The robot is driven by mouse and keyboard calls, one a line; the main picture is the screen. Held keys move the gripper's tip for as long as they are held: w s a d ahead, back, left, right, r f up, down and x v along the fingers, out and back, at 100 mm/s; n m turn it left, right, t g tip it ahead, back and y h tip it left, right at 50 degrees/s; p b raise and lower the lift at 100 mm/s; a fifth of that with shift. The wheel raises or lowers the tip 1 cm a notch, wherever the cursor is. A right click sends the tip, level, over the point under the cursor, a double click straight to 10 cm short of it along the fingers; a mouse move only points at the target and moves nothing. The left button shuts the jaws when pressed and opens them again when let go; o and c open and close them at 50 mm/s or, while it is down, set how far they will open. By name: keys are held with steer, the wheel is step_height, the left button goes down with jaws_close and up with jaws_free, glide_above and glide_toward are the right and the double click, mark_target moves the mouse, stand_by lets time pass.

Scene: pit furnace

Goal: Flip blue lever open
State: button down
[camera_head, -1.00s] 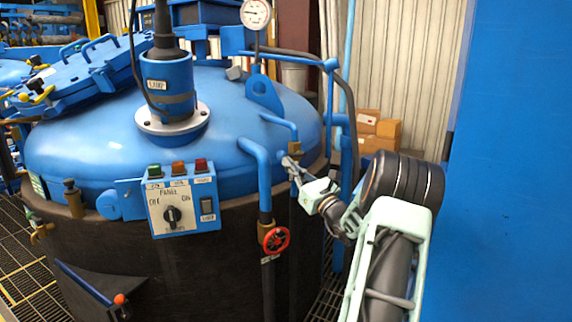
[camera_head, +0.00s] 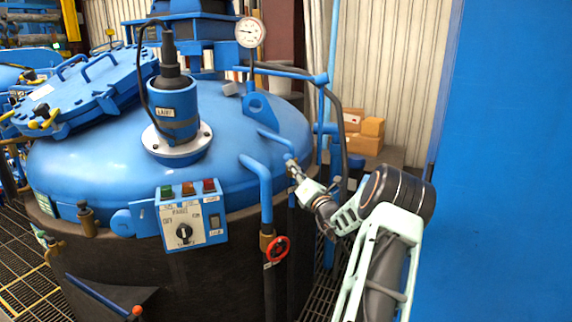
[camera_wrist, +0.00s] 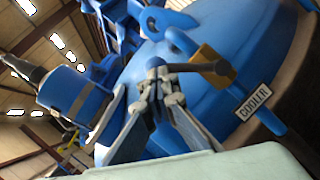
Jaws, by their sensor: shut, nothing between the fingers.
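My gripper (camera_head: 292,163) is shut and empty, in front of the right side of the blue domed furnace lid. It also shows in the wrist view (camera_wrist: 157,68), with its fingertips together. There, a brass valve (camera_wrist: 207,62) sits on a blue pipe with a "COOLER" label. A thin dark bluish lever (camera_wrist: 186,68) runs left from the valve to beside my fingertips; I cannot tell whether they touch. In the head view my gripper hides this valve. Another blue lever (camera_head: 94,296) with a red ball end slopes at the furnace's lower left front.
A control panel (camera_head: 192,215) is on the furnace front. A red handwheel (camera_head: 277,249) is on the pipe below my gripper. A lamp fitting (camera_head: 176,112) and pressure gauge (camera_head: 250,32) stand above the lid. A plain blue surface (camera_head: 510,160) fills the right.

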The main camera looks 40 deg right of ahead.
steer(key=d+r+m+p, duration=0.1)
steer(key=m+p, duration=0.1)
steer(key=d+r+m+g+p, duration=0.1)
steer(key=m+p, duration=0.1)
steer(key=d+m+h+p, duration=0.1)
steer(key=m+p, duration=0.1)
steer(key=shift+s+d+r+g, duration=0.1)
steer(key=shift+s+r+g, duration=0.05)
steer(key=shift+r+g, duration=0.25)
steer(key=shift+d+p, duration=0.25)
steer(key=shift+p, duration=0.15)
stand_by(0.8)
